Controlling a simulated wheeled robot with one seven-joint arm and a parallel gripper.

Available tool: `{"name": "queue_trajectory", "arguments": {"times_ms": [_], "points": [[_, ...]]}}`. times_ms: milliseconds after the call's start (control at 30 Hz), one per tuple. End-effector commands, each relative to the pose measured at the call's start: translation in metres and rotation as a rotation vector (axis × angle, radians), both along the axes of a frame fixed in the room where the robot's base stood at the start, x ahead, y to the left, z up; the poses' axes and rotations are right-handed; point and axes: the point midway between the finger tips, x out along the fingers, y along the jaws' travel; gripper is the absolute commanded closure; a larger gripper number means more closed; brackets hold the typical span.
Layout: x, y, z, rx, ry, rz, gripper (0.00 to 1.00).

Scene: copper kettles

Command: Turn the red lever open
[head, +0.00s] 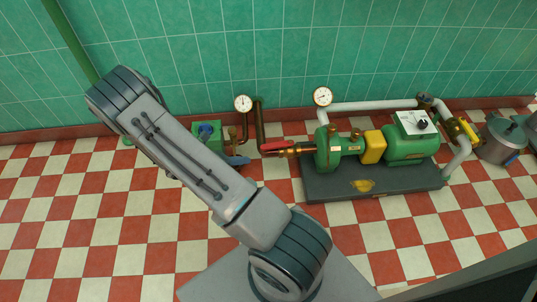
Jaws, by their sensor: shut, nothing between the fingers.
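The red lever (277,144) sits on a brass valve fitting at the left end of the green pump (327,151). It lies roughly flat, pointing left along the short pipe, and looks in line with it. A dark upright pipe (260,125) meets this line just left of the lever. My arm crosses the left and middle of the head view, and its elbow is at the upper left. My gripper cannot be made out; the arm hides what lies behind it. Nothing of mine is seen touching the lever.
The pump and green motor (410,145) stand on a dark plinth (375,183). Two gauges, one at left (243,103) and one at right (322,96), sit before the tiled wall. A green box (208,132) is partly behind my arm. A metal pot (501,140) stands at right. Checkered floor in front is clear.

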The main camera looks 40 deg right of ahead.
Motion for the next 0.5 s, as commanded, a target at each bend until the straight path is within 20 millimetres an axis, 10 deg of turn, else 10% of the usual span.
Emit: {"name": "queue_trajectory", "arguments": {"times_ms": [500], "points": [[0.003,-0.040,-0.135,-0.280,0.732,0.585,1.00]]}}
